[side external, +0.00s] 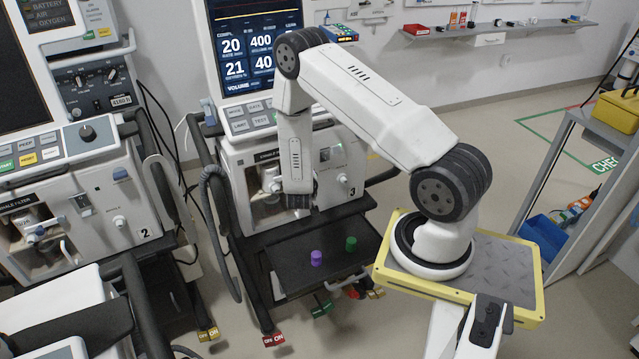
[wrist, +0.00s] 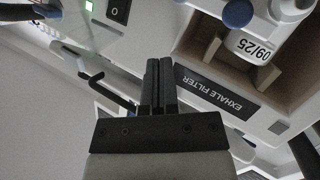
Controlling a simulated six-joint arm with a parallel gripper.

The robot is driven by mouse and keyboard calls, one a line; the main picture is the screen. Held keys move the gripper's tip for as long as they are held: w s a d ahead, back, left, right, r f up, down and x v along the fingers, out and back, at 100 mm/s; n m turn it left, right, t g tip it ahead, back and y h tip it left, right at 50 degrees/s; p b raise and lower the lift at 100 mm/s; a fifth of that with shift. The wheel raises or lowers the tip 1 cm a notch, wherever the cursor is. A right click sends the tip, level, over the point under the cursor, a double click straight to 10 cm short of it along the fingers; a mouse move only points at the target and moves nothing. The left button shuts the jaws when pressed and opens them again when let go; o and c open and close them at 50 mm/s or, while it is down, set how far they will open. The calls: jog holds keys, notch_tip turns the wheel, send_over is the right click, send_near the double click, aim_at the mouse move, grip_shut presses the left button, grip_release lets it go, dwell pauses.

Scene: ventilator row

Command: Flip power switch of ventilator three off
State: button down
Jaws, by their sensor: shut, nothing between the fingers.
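Ventilator three (side external: 240,160) stands in the middle of the side view, marked with a 3 on its front. Its power switch (wrist: 118,12) is a dark rocker at the top of the wrist view, beside a lit green lamp (wrist: 88,5). I cannot tell which way the rocker is pressed. My gripper (wrist: 158,62) is shut and empty. Its fingertips are below and right of the switch in the wrist view, apart from it. In the side view my forearm hangs before the ventilator's front and hides part of it; the fingertips are not clear there.
The exhale filter bay (wrist: 205,50) opens right of my fingers, with its black label (wrist: 215,92) close by. Ventilator two (side external: 110,175) stands to the left. A purple cap (side external: 316,258) and a green cap (side external: 351,243) stand on the dark shelf (side external: 290,265) below.

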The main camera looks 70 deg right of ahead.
jog(key=s+d+f+g+h, duration=0.1)
jog(key=s+g+h, duration=0.1)
jog(key=s, duration=0.3)
jog(key=s+d+f+g+h, duration=0.1)
jog(key=s+f+g+h, duration=0.1)
jog(key=s, duration=0.3)
jog(key=shift+s+d+h, duration=0.35)
jog(key=shift+d+h, duration=0.05)
jog(key=shift+h, duration=0.4)
jog(key=shift+w+d+f, duration=0.1)
jog(key=shift+w+d, duration=0.05)
jog(key=w+d+r, duration=0.1)
jog(key=w+d, duration=0.4)
jog(key=w, duration=0.1)
jog(key=shift+w+d, duration=0.15)
jog(key=shift+d, duration=0.1)
jog(key=shift+w+d, duration=0.3)
jog(key=shift+w, duration=0.05)
dwell(1.9)
jog(key=shift+w+d+r, duration=0.25)
jog(key=shift+w+r, duration=0.05)
jog(key=shift+w, duration=0.15)
dwell(1.2)
jog(key=shift+s+a, duration=0.1)
